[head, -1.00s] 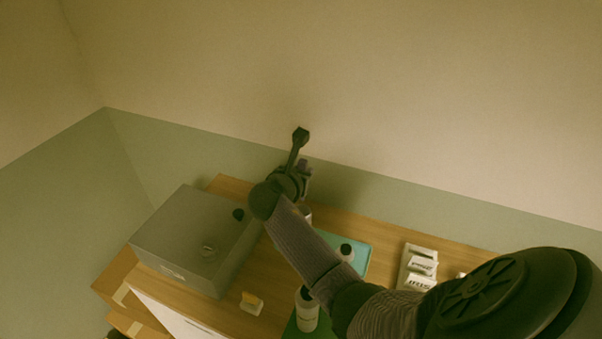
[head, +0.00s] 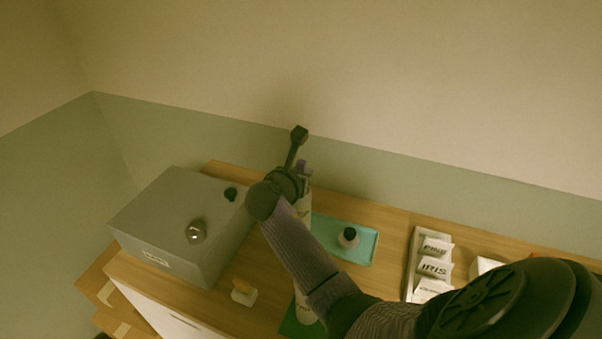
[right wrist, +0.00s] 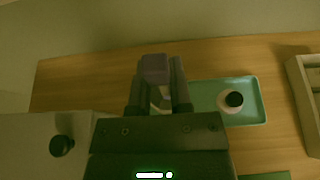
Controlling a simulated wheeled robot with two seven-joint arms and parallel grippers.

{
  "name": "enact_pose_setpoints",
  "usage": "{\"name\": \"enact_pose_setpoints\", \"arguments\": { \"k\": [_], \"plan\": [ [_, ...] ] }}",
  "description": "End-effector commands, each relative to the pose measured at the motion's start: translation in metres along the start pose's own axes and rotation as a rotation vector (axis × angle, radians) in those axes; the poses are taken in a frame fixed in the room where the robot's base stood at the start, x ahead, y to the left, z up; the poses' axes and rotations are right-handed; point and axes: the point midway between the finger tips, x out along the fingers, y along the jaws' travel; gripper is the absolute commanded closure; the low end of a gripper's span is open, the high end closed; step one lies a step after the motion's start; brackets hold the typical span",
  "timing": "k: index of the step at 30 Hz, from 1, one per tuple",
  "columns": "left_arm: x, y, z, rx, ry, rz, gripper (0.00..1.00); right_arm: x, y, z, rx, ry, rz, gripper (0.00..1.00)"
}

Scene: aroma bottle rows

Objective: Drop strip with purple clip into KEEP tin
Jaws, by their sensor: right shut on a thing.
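My right gripper (head: 303,178) is shut on the purple clip (right wrist: 154,68) of a strip, high over the back of the wooden counter. The pale strip (head: 304,207) hangs below the clip in the head view, partly hidden by my arm. In the right wrist view the clip sits between the two fingers. A grey metal box (head: 172,220) stands to the left of the gripper, with a small label I cannot read. I cannot tell whether it is the KEEP tin. My left gripper is not in view.
A teal tray (head: 365,252) holds a small bottle with a black cap (head: 348,237). A holder with labelled packets (head: 435,267) stands to the right. A black knob (head: 230,194) and a metal knob (head: 196,232) show on the box. A small yellow-and-white block (head: 243,292) lies in front.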

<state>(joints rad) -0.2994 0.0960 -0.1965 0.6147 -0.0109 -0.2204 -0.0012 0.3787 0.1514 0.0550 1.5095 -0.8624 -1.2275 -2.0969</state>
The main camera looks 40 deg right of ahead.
Motion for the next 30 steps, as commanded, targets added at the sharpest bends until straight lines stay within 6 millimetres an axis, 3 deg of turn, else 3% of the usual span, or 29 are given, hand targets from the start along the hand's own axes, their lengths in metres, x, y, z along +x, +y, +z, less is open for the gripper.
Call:
{"name": "enact_pose_setpoints", "arguments": {
  "k": [1, 6, 23, 30],
  "plan": [
    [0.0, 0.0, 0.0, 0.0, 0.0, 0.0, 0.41, 0.0, 0.0, 0.0, 0.0, 0.0, 0.0, 0.71],
    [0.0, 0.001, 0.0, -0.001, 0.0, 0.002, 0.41, 0.0, 0.0, 0.0, 0.0, 0.0, 0.0, 0.35],
    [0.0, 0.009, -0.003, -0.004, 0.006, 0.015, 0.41, 0.0, 0.0, 0.0, -0.001, 0.0, 0.0, 0.34],
    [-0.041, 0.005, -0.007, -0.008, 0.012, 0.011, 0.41, -0.04, 0.0, -0.009, -0.004, 0.002, 0.002, 0.34]
  ]
}}
